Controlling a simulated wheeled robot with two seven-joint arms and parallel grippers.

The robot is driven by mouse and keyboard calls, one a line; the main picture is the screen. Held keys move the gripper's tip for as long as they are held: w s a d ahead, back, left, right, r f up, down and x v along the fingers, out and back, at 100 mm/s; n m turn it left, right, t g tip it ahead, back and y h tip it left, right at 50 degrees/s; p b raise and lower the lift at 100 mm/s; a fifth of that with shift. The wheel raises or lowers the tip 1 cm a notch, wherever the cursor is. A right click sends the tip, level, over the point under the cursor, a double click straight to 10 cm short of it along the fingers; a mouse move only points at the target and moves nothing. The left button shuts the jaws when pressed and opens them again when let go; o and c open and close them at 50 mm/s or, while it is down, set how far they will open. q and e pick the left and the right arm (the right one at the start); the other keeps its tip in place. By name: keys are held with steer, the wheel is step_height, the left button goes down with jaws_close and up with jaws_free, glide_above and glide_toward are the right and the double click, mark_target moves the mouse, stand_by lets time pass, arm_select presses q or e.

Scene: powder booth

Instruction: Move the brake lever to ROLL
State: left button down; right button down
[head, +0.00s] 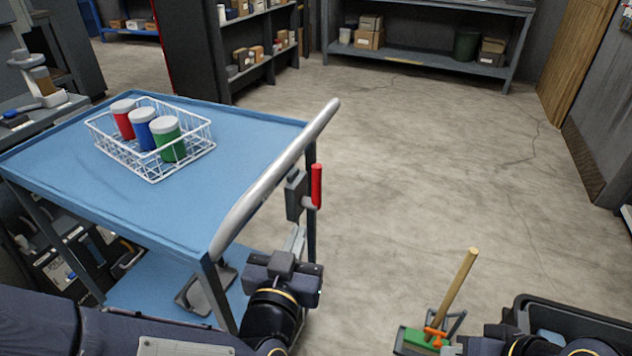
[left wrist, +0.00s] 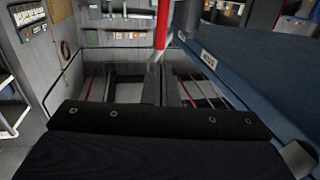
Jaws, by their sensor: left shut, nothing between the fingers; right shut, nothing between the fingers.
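The brake lever (head: 316,184) has a red grip that stands upright beside a grey bracket (head: 295,194) on the blue cart's right end, below the push handle. Its red grip also shows at the top of the left wrist view (left wrist: 162,24). My left gripper (head: 297,238) is shut and empty, just below the bracket and lever. Its fingers (left wrist: 161,84) point toward the lever, apart from it as far as I can tell. My right gripper (head: 456,348) is at the bottom edge, mostly cut off, shut and empty. A small label (left wrist: 208,59) on the cart is too blurred to read.
The blue cart (head: 250,135) carries a white wire basket (head: 152,176) with red, blue and green jars. Its silver push handle (head: 275,180) slopes above my left gripper. A dustpan and wooden-handled brush (head: 458,285) stand near my right arm. The floor beyond the cart is clear.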

mark_target(316, 181)
arm_select(q)
steer(key=w+b, duration=0.1)
steer(key=w, duration=0.3)
steer(key=w+d+b, duration=0.1)
steer(key=w, duration=0.3)
steer(key=w+d+b, duration=0.1)
steer(key=w, duration=0.2)
steer(key=shift+w+d+f, duration=0.15)
steer(key=shift+w+f, duration=0.05)
steer(key=shift+w, duration=0.2)
steer(key=shift+w+d, duration=0.15)
steer(key=shift+w, duration=0.45)
steer(key=shift+r, duration=0.1)
